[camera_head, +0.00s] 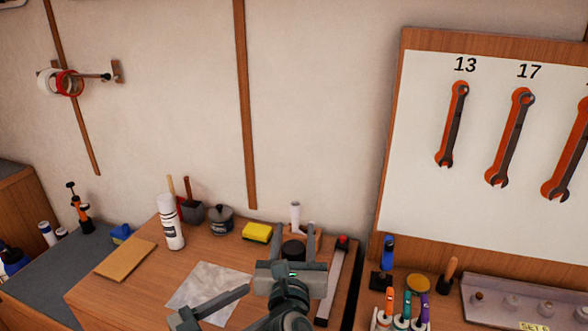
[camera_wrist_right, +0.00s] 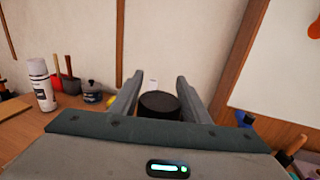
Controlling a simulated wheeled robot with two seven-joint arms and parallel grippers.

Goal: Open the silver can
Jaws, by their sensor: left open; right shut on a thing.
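My right gripper (camera_head: 294,243) is shut on a dark round-topped thing (camera_head: 293,250), over the middle of the bench. In the right wrist view the dark top (camera_wrist_right: 158,103) shows between the fingers; its lower part is hidden, so I cannot tell whether it belongs to the silver can.
A white spray can (camera_head: 171,225), a yellow sponge (camera_head: 257,233) and a brown board (camera_head: 125,259) lie or stand on the bench (camera_head: 150,290). A pale sheet (camera_head: 208,285) lies near the left gripper. Screwdrivers and other tools (camera_head: 387,262) stand at right, below the wrench board (camera_head: 430,205).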

